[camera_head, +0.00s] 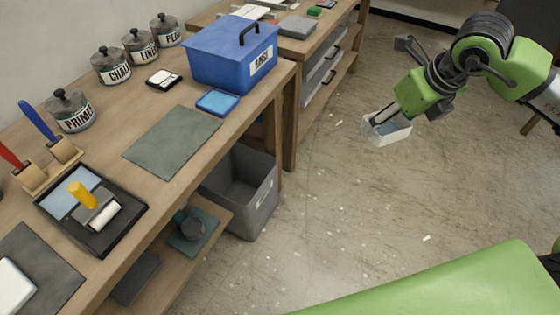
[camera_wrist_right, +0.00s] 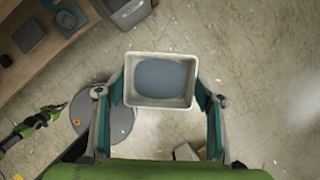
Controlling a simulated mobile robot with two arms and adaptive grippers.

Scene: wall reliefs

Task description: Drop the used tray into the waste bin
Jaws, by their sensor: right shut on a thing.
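The used tray (camera_head: 397,137) is a small white rectangular tray, held in the air over the floor at the right in the head view. In the right wrist view the tray (camera_wrist_right: 160,103) shows from above, with a blue-grey patch inside. My right gripper (camera_head: 374,122) is shut on the tray, its fingers at the tray's two sides. The waste bin (camera_head: 262,205) is a grey, open-topped bin on the floor beside the workbench, left of the tray and apart from it. A green arm with a dark end, seemingly my left gripper (camera_wrist_right: 57,108), shows small in the wrist view; its jaws are unclear.
The wooden workbench (camera_head: 165,180) holds a blue box (camera_head: 225,60), several labelled jars, a green mat (camera_head: 172,140) and a black roller tray (camera_head: 118,228). A lower shelf (camera_head: 205,213) juts out left of the bin. The floor between the bin and the tray is clear.

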